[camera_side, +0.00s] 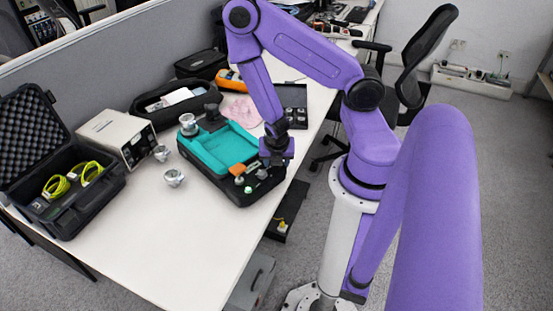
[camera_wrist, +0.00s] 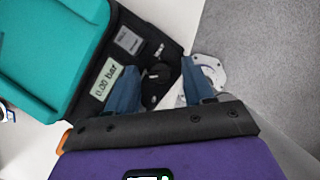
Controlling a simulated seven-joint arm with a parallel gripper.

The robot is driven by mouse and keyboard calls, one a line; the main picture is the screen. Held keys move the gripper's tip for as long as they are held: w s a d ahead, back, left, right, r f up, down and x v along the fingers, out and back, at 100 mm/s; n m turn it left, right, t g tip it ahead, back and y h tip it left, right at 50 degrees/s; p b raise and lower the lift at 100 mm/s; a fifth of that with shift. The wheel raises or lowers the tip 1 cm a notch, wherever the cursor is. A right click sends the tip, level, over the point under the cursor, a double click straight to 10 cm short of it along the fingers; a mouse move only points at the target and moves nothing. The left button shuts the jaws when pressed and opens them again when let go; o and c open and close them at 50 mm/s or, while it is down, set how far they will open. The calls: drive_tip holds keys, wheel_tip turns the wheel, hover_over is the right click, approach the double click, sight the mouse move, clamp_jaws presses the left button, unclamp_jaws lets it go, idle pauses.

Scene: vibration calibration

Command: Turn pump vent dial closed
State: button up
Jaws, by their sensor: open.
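The pump is a black case (camera_side: 226,185) with a teal recess, near the right edge of the table. In the wrist view its black panel carries a display (camera_wrist: 107,80) reading 0.00 bar. A dark round knob, apparently the vent dial (camera_wrist: 157,75), sits on the panel with a small white mark below it. My gripper (camera_wrist: 159,68) is open, its two blue fingers apart on either side of the dial in this view. In the side view my gripper (camera_side: 275,157) is low over the panel's right end and hides the dial. I cannot tell whether the fingers touch it.
A grey square button (camera_wrist: 128,40) is beside the dial. Metal fittings (camera_side: 174,177) stand left of the pump. An open black case (camera_side: 95,205) with yellow cables and a beige instrument (camera_side: 115,130) are farther left. The front of the table (camera_side: 165,245) is clear.

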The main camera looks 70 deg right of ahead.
drive_tip(key=m+g, duration=0.2)
drive_tip(key=m, duration=0.3)
drive_tip(key=shift+w, duration=0.15)
drive_tip(key=m, duration=0.2)
drive_tip(key=m+g, duration=0.1)
drive_tip(key=m, duration=0.1)
drive_tip(key=shift+w+g, duration=0.15)
drive_tip(key=shift+g, duration=0.15)
drive_tip(key=m+g+y, duration=0.1)
drive_tip(key=m, duration=0.3)
drive_tip(key=shift+m, duration=0.4)
drive_tip(key=m, duration=0.2)
drive_tip(key=m+g+y, duration=0.1)
drive_tip(key=m, duration=0.1)
drive_tip(key=shift+w+d+y, duration=0.15)
drive_tip(key=shift+d+y, duration=0.05)
drive_tip(key=shift+y, duration=0.1)
drive_tip(key=v, duration=1.7)
drive_tip(key=s+a+r+n+t, duration=0.2)
drive_tip(key=s+a+r+n, duration=0.1)
drive_tip(key=s+a, duration=0.3)
drive_tip(key=s+a+r+n+t+y, duration=0.1)
drive_tip(key=s+a+r+n, duration=0.2)
drive_tip(key=s+a+r, duration=0.2)
drive_tip(key=shift+s+a+n+t, duration=0.35)
drive_tip(key=shift+s+a, duration=0.65)
drive_tip(key=shift+a, duration=1.1)
